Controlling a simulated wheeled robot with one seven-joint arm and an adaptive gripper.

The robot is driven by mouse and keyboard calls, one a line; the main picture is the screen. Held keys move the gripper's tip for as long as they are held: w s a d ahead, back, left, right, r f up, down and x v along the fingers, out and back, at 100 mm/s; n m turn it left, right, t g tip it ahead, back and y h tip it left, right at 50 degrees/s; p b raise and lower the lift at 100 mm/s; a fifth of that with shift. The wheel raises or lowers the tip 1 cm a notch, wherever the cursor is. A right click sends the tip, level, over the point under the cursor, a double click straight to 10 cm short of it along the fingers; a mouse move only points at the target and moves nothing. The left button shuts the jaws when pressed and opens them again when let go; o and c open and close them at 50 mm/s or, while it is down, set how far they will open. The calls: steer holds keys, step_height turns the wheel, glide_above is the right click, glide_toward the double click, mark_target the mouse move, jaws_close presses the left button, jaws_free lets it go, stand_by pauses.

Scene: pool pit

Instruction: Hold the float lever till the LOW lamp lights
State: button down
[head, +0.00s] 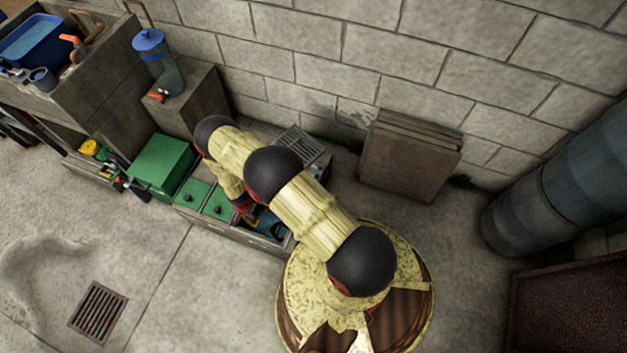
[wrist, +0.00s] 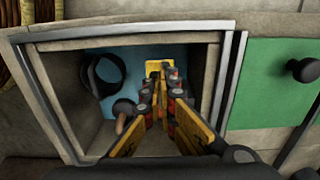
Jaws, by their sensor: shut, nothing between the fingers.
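In the wrist view, my gripper (wrist: 163,75) reaches down into an open pit compartment (wrist: 228,85). Its yellow-and-black fingers are shut, with nothing seen between them. A short brown-ended handle (wrist: 123,112), perhaps the float lever, stands just left of the fingers; I cannot tell whether they touch. A dark round part (wrist: 104,75) sits farther left over a blue surface (wrist: 85,62). In the head view, the compartment shows as a small blue patch (head: 272,227) beside my arm, which hides most of it. I cannot make out a LOW lamp.
A green lid with a black knob (wrist: 302,70) adjoins the compartment on the right in the wrist view. In the head view, a green box (head: 162,164), a blue-topped canister (head: 150,45) and leaning slabs (head: 408,158) stand near the wall. The floor around the drain (head: 98,312) is clear.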

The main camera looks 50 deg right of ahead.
steer(key=shift+f, duration=0.6)
steer(key=shift+f, duration=1.25)
stand_by(5.5)
steer(key=shift+r+p, duration=2.4)
steer(key=shift+r, duration=1.6)
